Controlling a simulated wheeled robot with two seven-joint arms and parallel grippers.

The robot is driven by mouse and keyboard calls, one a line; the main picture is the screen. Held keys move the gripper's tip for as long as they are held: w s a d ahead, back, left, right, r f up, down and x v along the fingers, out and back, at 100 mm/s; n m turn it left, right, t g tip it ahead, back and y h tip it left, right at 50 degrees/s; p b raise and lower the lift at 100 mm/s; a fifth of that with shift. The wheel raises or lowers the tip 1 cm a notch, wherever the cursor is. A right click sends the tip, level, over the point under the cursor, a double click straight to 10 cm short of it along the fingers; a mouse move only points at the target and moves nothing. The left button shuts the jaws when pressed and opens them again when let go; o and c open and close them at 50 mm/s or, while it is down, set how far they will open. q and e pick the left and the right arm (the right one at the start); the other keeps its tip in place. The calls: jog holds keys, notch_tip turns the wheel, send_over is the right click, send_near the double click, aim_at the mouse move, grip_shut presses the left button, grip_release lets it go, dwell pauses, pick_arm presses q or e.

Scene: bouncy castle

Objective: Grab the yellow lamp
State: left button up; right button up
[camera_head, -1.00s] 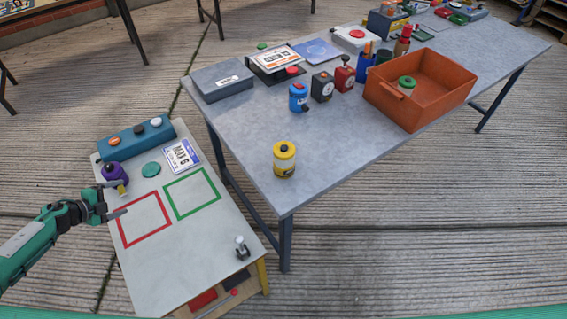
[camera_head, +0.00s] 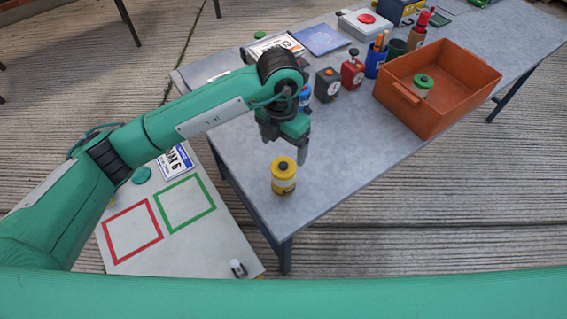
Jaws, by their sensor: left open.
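The yellow lamp (camera_head: 283,180) is a short yellow cylinder with a dark knob on top. It stands upright near the front left corner of the grey table (camera_head: 350,150). My left gripper (camera_head: 302,158) hangs from the green arm just above and behind the lamp, slightly to its right. Its fingers point down and are open with nothing between them. It looks apart from the lamp, though the exact gap is hard to tell. My right gripper is not in view.
An orange crate (camera_head: 450,112) holding a green-topped lamp (camera_head: 422,84) stands to the right. A lower table with red and green squares (camera_head: 185,203) is at left.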

aim_at(284, 165)
pick_arm(q)
jog(key=shift+d+r, duration=0.2)
jog(key=shift+f, duration=0.4)
notch_tip(284, 165, down, 6)
jog(key=shift+f+p, duration=0.1)
jog(key=shift+p, duration=0.65)
jog(key=shift+f, duration=0.6)
jog(key=shift+s+f+p, duration=0.1)
jog(key=shift+f+p, duration=0.2)
jog(key=shift+p, duration=0.05)
notch_tip(284, 165, down, 4)
jog(key=shift+a+r+p, duration=0.1)
jog(key=shift+r+p, duration=0.1)
jog(key=shift+p, duration=0.5)
jog(key=shift+f, duration=0.5)
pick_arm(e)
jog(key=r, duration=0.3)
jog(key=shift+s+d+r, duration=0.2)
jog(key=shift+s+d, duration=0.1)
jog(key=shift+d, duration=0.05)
